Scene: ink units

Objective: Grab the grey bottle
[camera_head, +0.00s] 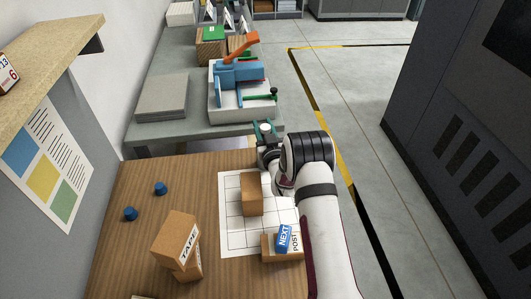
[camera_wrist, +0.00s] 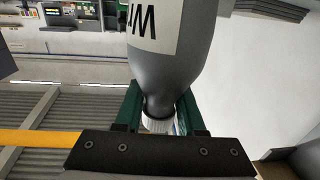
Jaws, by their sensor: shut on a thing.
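The grey bottle (camera_wrist: 165,72) fills the middle of the wrist view, with a white label bearing dark lettering and a white cap (camera_wrist: 158,125). My gripper (camera_wrist: 160,105) has its two green fingers shut on the narrow neck of the bottle, one on each side. In the head view my gripper (camera_head: 267,136) is beyond the far edge of the wooden table, and the bottle's white cap (camera_head: 265,127) shows between the fingers. The bottle's body is hidden in that view. I cannot tell whether its base touches anything.
The wooden table (camera_head: 140,240) holds a white grid sheet (camera_head: 233,238), a brown box (camera_head: 251,193), stacked boxes (camera_head: 176,237), a box with a blue block (camera_head: 283,239) and two blue caps (camera_head: 160,188). A grey bench (camera_head: 150,131) with a blue-orange machine (camera_head: 236,75) stands behind. Floor is clear on the right.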

